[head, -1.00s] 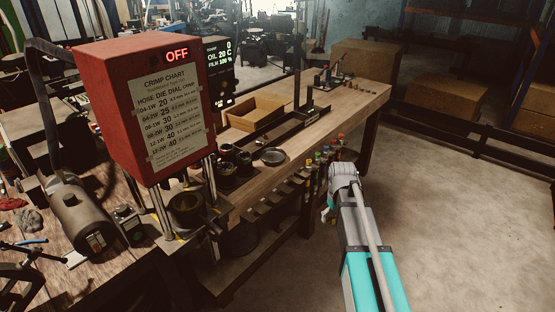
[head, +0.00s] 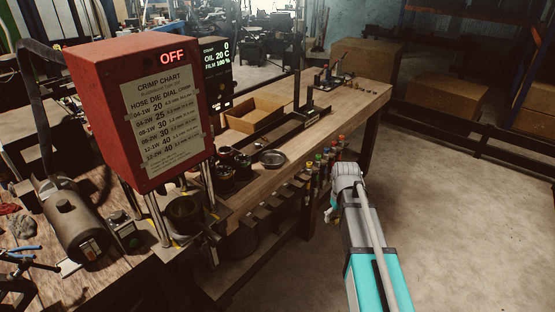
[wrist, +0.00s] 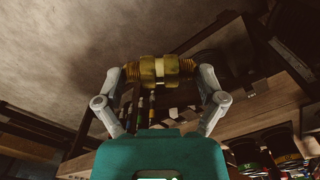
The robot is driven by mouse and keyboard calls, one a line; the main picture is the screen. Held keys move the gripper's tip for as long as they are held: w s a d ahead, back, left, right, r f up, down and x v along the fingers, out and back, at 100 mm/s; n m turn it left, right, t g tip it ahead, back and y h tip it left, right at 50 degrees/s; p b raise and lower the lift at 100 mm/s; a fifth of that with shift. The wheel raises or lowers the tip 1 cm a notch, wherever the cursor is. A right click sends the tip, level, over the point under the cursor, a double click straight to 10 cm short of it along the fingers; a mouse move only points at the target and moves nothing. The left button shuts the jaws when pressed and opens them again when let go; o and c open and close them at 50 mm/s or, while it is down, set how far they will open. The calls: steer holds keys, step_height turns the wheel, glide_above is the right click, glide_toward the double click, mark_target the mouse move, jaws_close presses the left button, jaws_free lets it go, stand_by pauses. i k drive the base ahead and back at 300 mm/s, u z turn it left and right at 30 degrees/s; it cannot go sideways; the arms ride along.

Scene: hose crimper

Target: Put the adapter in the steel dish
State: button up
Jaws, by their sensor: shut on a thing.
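The brass-coloured adapter (wrist: 159,69) lies crosswise between the fingertips of my gripper (wrist: 160,73) in the wrist view. In the head view my gripper (head: 331,211) is in front of the bench's near edge, over the floor side; the adapter cannot be made out there. The steel dish (head: 272,158) is a round, shallow dish on the bench top, up and left of my gripper. I see nothing in it.
Dark round dies (head: 228,165) stand left of the dish. The red crimper (head: 140,110) reads OFF at the left. An open cardboard box (head: 254,113) and a dark rail (head: 290,128) lie behind the dish. Several coloured-tip items (head: 325,163) hang along the bench's front edge.

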mark_target(276, 163)
steer(key=z, duration=0.05)
steer(key=i, duration=1.1)
steer(key=u, duration=0.65)
